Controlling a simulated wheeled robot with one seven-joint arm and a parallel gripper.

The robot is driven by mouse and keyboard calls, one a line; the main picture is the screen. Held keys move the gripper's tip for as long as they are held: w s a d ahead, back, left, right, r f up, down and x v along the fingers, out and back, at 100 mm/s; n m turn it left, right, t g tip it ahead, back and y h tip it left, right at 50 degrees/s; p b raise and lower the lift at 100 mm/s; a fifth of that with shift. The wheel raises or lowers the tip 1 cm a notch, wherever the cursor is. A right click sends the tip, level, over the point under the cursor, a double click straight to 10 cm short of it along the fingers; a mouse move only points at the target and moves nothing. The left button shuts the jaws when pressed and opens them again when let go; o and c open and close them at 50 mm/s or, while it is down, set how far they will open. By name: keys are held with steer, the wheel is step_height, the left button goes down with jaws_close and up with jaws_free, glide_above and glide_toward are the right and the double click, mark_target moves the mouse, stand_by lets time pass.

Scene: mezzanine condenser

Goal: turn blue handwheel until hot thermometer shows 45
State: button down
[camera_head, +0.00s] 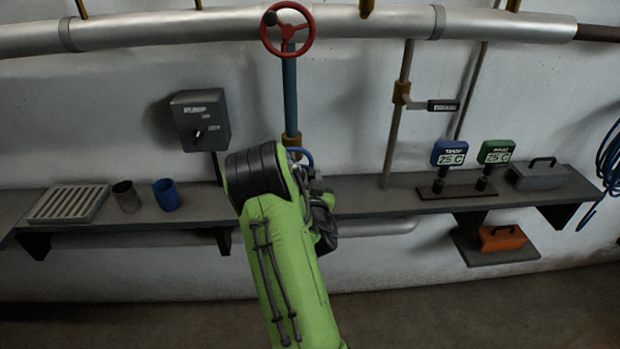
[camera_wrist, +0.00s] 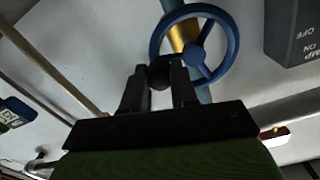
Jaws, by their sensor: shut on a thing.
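The blue handwheel (camera_wrist: 233,50) is in the upper middle of the wrist view. In the head view only part of its rim (camera_head: 303,155) shows behind my arm. My gripper (camera_wrist: 160,78) is at the wheel's near left rim, its two fingers shut on the dark round knob (camera_wrist: 160,72) there. In the head view my arm hides most of the fingers and wheel. Two thermometer displays stand on the right of the shelf, a blue one (camera_head: 449,154) and a green one (camera_head: 496,152). Both appear to read 25 C. Their upper labels are too small to read surely.
A red handwheel (camera_head: 288,29) is above, on the blue pipe (camera_head: 290,95). A grey switch box (camera_head: 200,120) is on the wall to the left. The shelf (camera_head: 365,195) holds a grate (camera_head: 68,204), two cups and a grey case (camera_head: 540,176). An orange box (camera_head: 502,239) sits lower right.

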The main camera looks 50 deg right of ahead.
mark_target(300, 154)
steer(key=shift+r, duration=0.15)
steer(key=n, duration=0.2)
steer(key=r+n+p, duration=0.1)
steer(key=shift+r+n, duration=0.15)
steer(key=shift+n, duration=0.25)
steer(key=n, duration=0.1)
steer(key=r+n, duration=0.1)
steer(key=n, duration=0.1)
steer(key=n+p, duration=0.1)
steer(key=shift+w+a+r+n, duration=0.15)
steer(key=shift+r+n, duration=0.15)
steer(key=n, duration=0.2)
steer(key=r+n, duration=0.1)
steer(key=shift+w+a, duration=0.3)
steer(key=shift+w, duration=0.05)
steer(key=shift+w+a+r+n, duration=0.15)
steer(key=shift+w+n, duration=0.05)
steer(key=shift+n, duration=0.7)
steer(key=shift+w+a+r+n, duration=0.15)
steer(key=shift+n, duration=0.75)
steer(key=c, duration=0.9)
jaws_free()
